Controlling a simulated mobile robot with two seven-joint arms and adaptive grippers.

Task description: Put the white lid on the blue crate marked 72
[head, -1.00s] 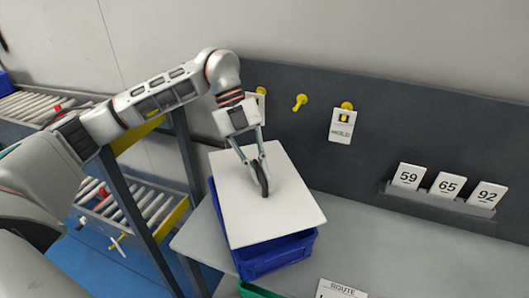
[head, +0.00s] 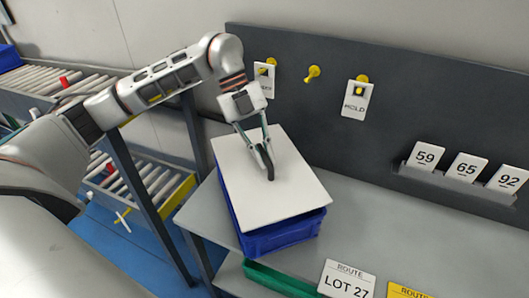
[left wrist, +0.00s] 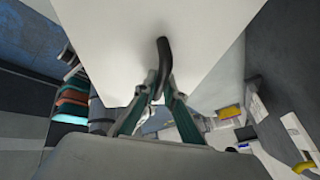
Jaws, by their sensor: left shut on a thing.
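The white lid (head: 300,197) lies flat over the blue crate (head: 285,236) in the head view and covers its opening. Its edges roughly line up with the crate's rim; I cannot tell whether it rests fully on it. My left gripper (head: 264,158) points down and is shut on the lid's dark handle (head: 270,172). In the left wrist view, the fingers (left wrist: 158,88) close on the dark curved handle (left wrist: 163,52) with the lid (left wrist: 205,30) beyond. No number 72 is readable on the crate from here. My right gripper is not in view.
The crate stands on a grey table (head: 375,225) before a dark back panel (head: 420,110) with yellow pegs and a HOLD tag (head: 355,100). Cards 59, 65 and 92 stand in a holder (head: 460,185). A LOT 27 card (head: 346,281) and green bin (head: 280,280) are in front. Roller conveyors (head: 75,90) are left.

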